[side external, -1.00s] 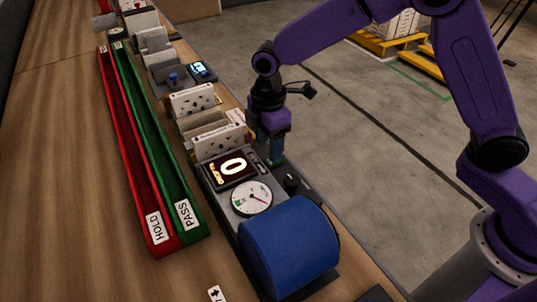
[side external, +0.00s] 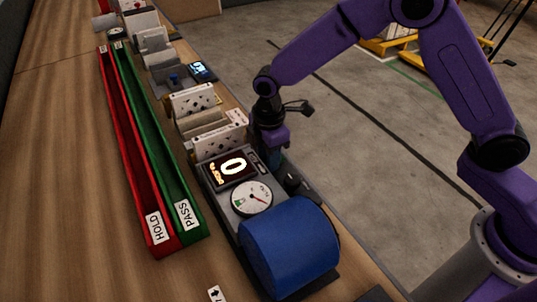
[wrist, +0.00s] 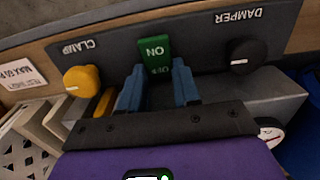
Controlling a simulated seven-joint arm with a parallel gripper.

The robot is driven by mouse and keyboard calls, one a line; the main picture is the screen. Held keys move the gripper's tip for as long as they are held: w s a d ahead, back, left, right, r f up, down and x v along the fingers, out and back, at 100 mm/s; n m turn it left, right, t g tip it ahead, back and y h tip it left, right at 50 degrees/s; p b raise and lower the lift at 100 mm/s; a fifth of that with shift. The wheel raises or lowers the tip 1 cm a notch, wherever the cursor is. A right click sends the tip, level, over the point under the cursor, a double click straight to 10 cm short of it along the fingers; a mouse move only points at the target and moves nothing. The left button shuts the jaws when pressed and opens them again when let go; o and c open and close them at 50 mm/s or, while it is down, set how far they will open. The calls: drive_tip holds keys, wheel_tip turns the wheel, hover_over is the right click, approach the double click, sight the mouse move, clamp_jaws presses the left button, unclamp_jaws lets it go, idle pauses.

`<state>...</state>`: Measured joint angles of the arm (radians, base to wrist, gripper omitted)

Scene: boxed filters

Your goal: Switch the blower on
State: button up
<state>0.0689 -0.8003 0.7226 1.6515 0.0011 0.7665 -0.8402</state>
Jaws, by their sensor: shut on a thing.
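The green rocker switch marked ON and OFF (wrist: 155,58) is on the dark front panel in the wrist view, between the CLAMP and DAMPER knobs. My gripper (wrist: 158,88) has its two blue fingers at the left and right sides of this switch, shut on it. In the side external view my gripper (side external: 282,160) is low at the panel side of the machine, and its fingertips and the switch are hidden or too dark to tell. The blower's blue drum (side external: 290,245) is at the near end. The display (side external: 232,167) reads 0.
A yellow CLAMP knob (wrist: 82,80) and a black DAMPER knob (wrist: 242,57) flank the switch. A round gauge (side external: 252,198) sits by the display. Boxed filters (side external: 220,140) stand close beside my gripper. The red HOLD (side external: 135,170) and green PASS (side external: 160,150) trays lie to the left.

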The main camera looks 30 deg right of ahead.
drive_tip(key=shift+s+d+r+y, duration=0.1)
drive_tip(key=shift+d+y, duration=0.15)
drive_tip(key=shift+y, duration=0.75)
drive_tip(key=shift+d+r+y, duration=0.1)
drive_tip(key=shift+d+y, duration=0.1)
drive_tip(key=shift+y, duration=0.8)
drive_tip(key=o, duration=1.1)
drive_tip(key=shift+c, duration=0.2)
drive_tip(key=v, duration=1.7)
drive_tip(key=shift+d+r, duration=0.2)
drive_tip(key=shift+d, duration=0.05)
